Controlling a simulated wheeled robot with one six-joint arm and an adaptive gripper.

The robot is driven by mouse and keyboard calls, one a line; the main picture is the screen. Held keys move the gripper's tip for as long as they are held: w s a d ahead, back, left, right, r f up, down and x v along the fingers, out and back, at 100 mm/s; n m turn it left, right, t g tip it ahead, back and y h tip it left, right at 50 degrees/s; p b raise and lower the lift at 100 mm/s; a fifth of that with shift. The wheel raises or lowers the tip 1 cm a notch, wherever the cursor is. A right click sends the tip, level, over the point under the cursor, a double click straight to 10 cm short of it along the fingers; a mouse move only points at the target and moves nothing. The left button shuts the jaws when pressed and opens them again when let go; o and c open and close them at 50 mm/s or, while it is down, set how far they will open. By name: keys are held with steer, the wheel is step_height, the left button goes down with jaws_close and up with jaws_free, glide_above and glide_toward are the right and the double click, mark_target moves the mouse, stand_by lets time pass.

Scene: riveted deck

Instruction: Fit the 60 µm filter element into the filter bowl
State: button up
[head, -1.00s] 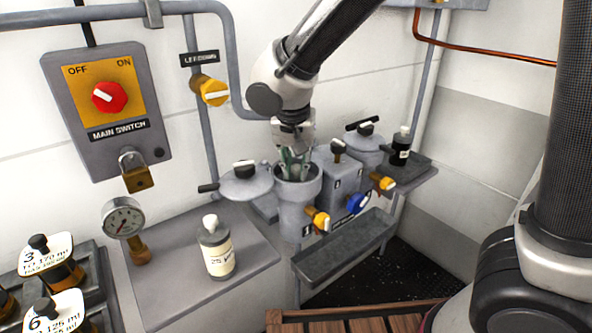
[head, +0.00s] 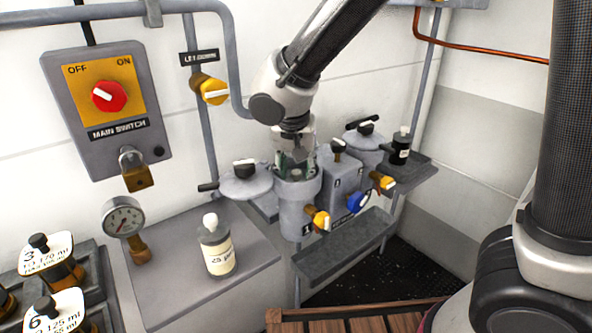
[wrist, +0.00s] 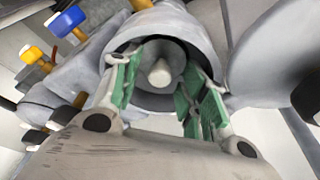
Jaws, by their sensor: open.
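The filter bowl (head: 297,208) is a grey upright cylinder with an open top, and a yellow-handled valve is on its front. My gripper (head: 296,164) points down at its mouth. In the wrist view the bowl (wrist: 168,24) lies beyond my open gripper (wrist: 160,86), whose green-padded fingers stand apart on either side of its mouth. Inside the bowl is a round grey piece with a pale central stub (wrist: 160,73), between the fingers and not visibly gripped. I cannot tell whether this is the 60 µm filter element; no marking is readable.
A round grey lid (head: 245,183) with a black handle is left of the bowl. A grey box (head: 341,178) and another lidded vessel (head: 366,153) stand close on the right. A labelled bottle (head: 217,248) is on the bench. A tray (head: 345,245) is below the bowl.

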steer(key=d+v, duration=0.1)
steer(key=v, duration=1.1)
steer(key=d+r, duration=0.2)
steer(key=d, duration=1.6)
steer(key=s+d+f+n+t, duration=0.1)
steer(key=s+d+n, duration=0.1)
steer(key=s+d, duration=1.1)
steer(key=shift+d+f+y, duration=0.3)
steer(key=shift+d, duration=0.5)
steer(key=shift+w, duration=0.1)
steer(key=shift+c, duration=0.3)
